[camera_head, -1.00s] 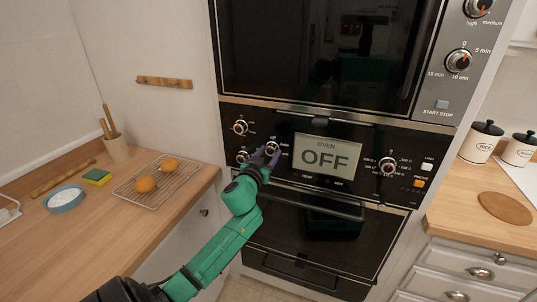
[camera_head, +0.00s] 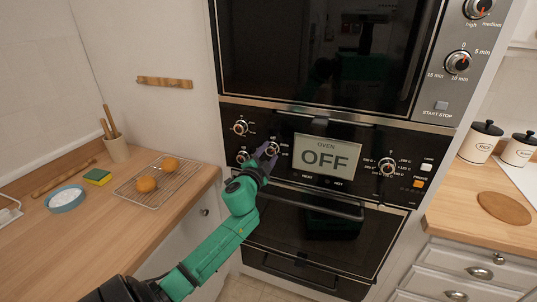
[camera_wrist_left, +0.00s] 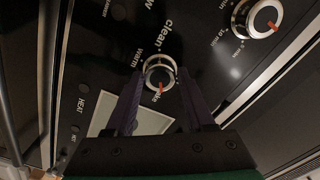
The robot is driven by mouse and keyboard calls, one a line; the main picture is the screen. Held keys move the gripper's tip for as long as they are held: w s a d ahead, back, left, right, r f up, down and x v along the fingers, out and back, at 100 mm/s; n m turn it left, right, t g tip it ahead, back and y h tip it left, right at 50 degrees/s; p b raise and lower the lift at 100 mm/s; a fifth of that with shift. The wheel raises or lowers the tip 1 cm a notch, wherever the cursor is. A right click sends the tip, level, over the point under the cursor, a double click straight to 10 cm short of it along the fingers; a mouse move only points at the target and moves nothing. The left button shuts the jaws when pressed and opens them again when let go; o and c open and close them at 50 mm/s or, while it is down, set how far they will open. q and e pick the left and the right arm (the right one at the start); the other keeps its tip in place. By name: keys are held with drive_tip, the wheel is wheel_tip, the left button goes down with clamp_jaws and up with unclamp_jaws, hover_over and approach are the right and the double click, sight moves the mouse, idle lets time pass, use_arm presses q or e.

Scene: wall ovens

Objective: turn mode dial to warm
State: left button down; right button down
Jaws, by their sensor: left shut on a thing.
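The mode dial (camera_wrist_left: 159,73) is a silver knob with a red pointer mark on the black oven panel. Labels around it in the left wrist view include "clean" and "warm". The red mark points toward the bottom of that picture, away from "warm". The dial also shows in the head view (camera_head: 272,148), left of the oven display (camera_head: 325,154), which reads OFF. My left gripper (camera_head: 267,157) is at the dial, with its purple fingers on either side, shut on it. My right gripper is not in view.
Other dials sit close by: one above left (camera_head: 240,127), one lower left (camera_head: 243,157), and one right of the display (camera_head: 387,167). The oven door handle (camera_head: 315,206) runs below the panel. A wire rack (camera_head: 157,186) is on the left counter.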

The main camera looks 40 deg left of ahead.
use_arm(q)
drive_tip(key=m, duration=0.6)
drive_tip(key=shift+m, duration=0.3)
drive_tip(key=m+p, duration=0.1)
drive_tip(key=m, duration=0.5)
drive_tip(key=m+p, duration=0.1)
drive_tip(key=m, duration=0.4)
drive_tip(key=shift+m, duration=0.3)
drive_tip(key=m+p, duration=0.1)
drive_tip(key=m, duration=0.3)
drive_tip(key=shift+m+p, duration=0.5)
drive_tip(key=shift+m, duration=0.7)
drive_tip(key=shift+f, duration=0.1)
drive_tip(key=shift+c, duration=1.3)
unclamp_jaws()
